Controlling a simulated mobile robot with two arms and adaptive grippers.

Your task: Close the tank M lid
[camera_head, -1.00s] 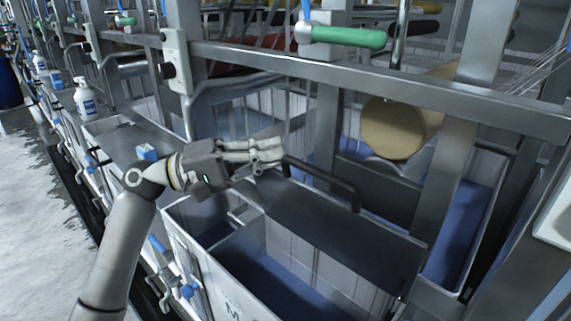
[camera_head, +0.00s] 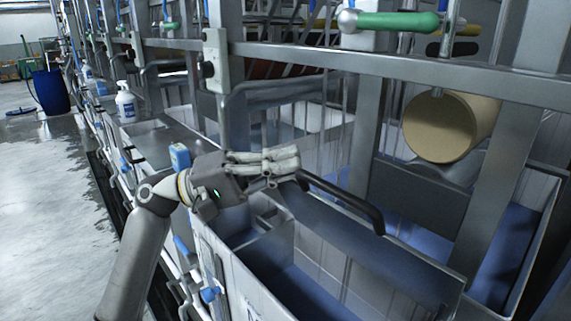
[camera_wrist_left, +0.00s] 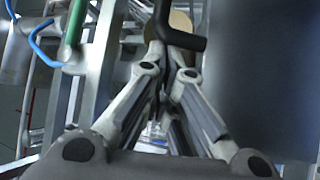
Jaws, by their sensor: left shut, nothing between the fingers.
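Tank M (camera_head: 240,285) is the pale open-topped tank at the lower centre of the head view; its label is cut off by the bottom edge. Its grey lid (camera_head: 385,250) stands partly raised, with the opening showing in front of it. A black bar handle (camera_head: 345,203) runs along the lid; the handle also shows in the left wrist view (camera_wrist_left: 181,38), with the dark lid panel (camera_wrist_left: 262,85) at right. My left gripper (camera_head: 290,161) is shut and empty, its fingertips at the handle's left end. Whether they touch it is unclear. My right gripper is out of view.
A steel rail (camera_head: 400,72) crosses above the tank, with a green-handled valve (camera_head: 395,22). A tan roller (camera_head: 447,125) and upright frame posts stand behind the lid. A white bottle (camera_head: 125,103) stands at left. Wet floor (camera_head: 50,190) lies open at far left.

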